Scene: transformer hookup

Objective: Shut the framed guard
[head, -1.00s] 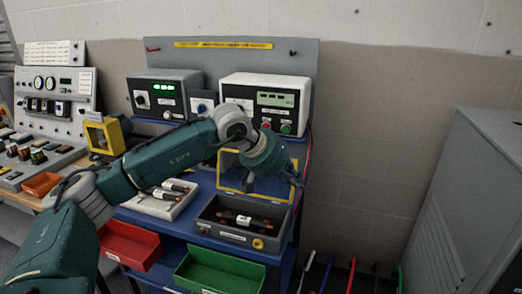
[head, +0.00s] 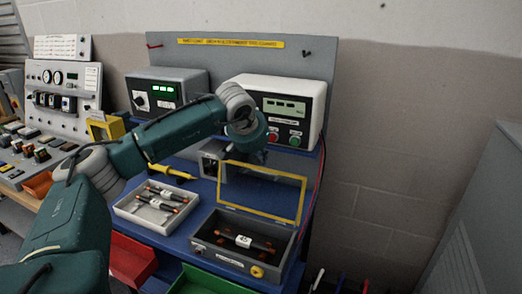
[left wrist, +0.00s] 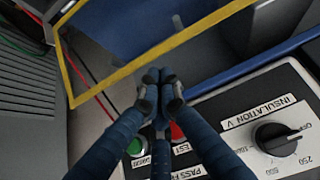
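The framed guard (head: 258,212), a clear panel in a yellow frame, stands raised at the back edge of an open grey box (head: 228,257). The box holds a dark labelled fuse-like part (head: 243,240). My left gripper (head: 258,156) is near the guard's top edge, in front of the white tester (head: 300,95); its tips are partly hidden in the head view. In the left wrist view, its fingertips (left wrist: 160,76) are together with nothing between them. The yellow frame (left wrist: 120,75) crosses beyond them; I cannot tell whether they touch. My right gripper is not in view.
The white tester with red and green buttons stands close behind my gripper. A white tray (head: 128,207) with dark parts lies left of the box. Red leads (head: 321,160) hang at the bench's right edge. A grey cabinet (head: 480,220) stands at far right.

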